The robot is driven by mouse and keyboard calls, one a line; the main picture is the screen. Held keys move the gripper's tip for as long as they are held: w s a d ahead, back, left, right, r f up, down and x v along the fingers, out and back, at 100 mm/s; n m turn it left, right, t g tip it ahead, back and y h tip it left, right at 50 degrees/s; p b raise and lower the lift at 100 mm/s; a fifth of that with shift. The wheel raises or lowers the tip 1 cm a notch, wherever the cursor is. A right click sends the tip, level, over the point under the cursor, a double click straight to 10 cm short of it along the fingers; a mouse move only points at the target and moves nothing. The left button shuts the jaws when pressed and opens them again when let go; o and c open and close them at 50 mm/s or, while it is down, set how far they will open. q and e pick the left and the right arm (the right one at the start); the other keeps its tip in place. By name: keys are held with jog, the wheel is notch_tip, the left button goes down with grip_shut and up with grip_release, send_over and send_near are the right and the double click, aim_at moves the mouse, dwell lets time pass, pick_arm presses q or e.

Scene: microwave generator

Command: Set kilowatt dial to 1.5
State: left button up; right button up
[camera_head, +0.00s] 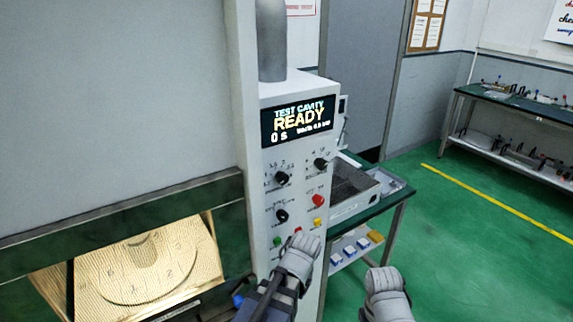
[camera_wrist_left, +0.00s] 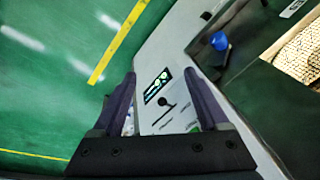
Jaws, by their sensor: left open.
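The generator's white control panel (camera_head: 300,190) stands in the middle of the head view. Its display (camera_head: 297,122) reads TEST CAVITY, READY and 0 s, plus a small kW line. Three black knobs show: upper left (camera_head: 283,178), upper right (camera_head: 320,164) and lower left (camera_head: 282,215). Small marks surround them, too small to tell which is the kilowatt dial. My left gripper (camera_head: 299,243) is by the panel's lower part, below the knobs. In the left wrist view its fingers (camera_wrist_left: 160,80) are apart, with part of the panel visible between them. My right gripper (camera_head: 387,282) is right of the panel; its jaws are unclear.
A red button (camera_head: 318,201), a yellow button (camera_head: 318,222) and a green button (camera_head: 277,241) sit near the knobs. A lit chamber (camera_head: 150,265) lies at left. A green-topped bench (camera_head: 385,203) stands right behind the panel. Green floor (camera_head: 470,230) is clear at right.

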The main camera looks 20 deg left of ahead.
pick_arm(q)
jog(key=w+a+r+n+t+y, duration=0.2)
jog(key=w+a+r+n+y, duration=0.2)
jog(key=w+a+r+y, duration=0.1)
jog(key=w+d+r+n+t+y, duration=0.1)
jog(key=w+r+n+t+y, duration=0.2)
jog(key=r, duration=0.6)
jog(key=w+d+r+n+t+y, duration=0.2)
jog(key=w+r+n+t+y, duration=0.1)
jog(key=w+r, duration=0.3)
notch_tip(320, 180, up, 3)
jog(key=shift+w+f+n+t+y, duration=0.15)
jog(key=shift+w+n+t+y, duration=0.3)
jog(key=shift+t, duration=0.45)
